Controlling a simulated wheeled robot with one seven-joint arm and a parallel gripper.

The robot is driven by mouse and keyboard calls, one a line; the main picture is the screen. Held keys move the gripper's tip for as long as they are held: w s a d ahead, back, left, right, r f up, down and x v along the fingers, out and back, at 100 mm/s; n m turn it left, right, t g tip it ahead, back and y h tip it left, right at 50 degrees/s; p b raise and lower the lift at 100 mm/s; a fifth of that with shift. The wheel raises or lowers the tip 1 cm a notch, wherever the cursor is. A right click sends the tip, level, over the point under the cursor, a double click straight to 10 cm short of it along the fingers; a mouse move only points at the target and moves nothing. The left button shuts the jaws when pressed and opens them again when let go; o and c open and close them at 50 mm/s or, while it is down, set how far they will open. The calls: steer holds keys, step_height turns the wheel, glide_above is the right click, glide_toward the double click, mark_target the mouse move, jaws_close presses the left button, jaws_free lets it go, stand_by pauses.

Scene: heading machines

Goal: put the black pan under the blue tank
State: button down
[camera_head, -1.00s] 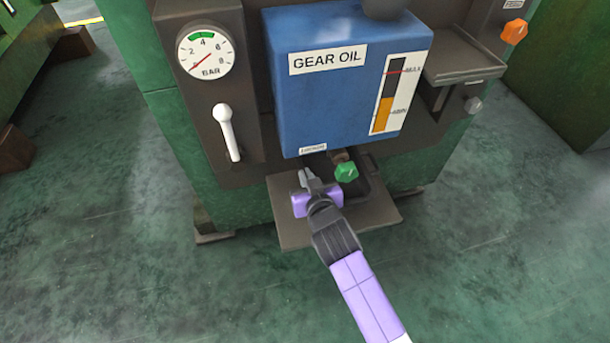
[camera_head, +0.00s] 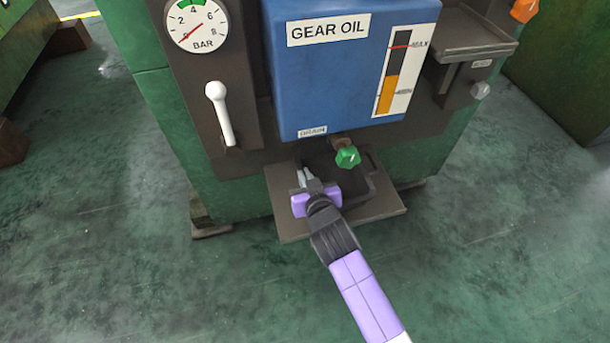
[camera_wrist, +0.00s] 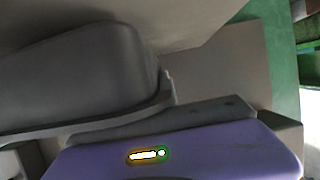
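The blue tank (camera_head: 345,65), labelled GEAR OIL, is fixed on the front of the green machine, with a green drain tap (camera_head: 347,157) below it. The black pan (camera_head: 371,192) sits low on a grey-brown plate under the tank's front edge and the tap. My gripper (camera_head: 306,176) is at the pan's left side, and its purple body hides part of the pan. The fingertips look close together at the pan's wall, but whether they hold it is unclear. The wrist view shows a large dark rounded form, probably the pan (camera_wrist: 80,75), close beside the purple gripper body.
The plate (camera_head: 292,228) sticks out from the machine's foot. A pressure gauge (camera_head: 197,25) and a white lever (camera_head: 220,112) are on the left. A small shelf (camera_head: 475,48) juts out on the right, with an orange knob (camera_head: 524,10) above. The green floor in front is clear.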

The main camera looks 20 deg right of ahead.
steer(key=shift+f+b, duration=0.35)
steer(key=shift+f, duration=0.1)
steer(key=c, duration=1.6)
jaws_free()
steer(key=shift+o, duration=0.2)
steer(key=p+v, duration=0.2)
steer(key=v, duration=0.6)
steer(key=shift+p, duration=0.3)
steer(key=shift+w, duration=0.1)
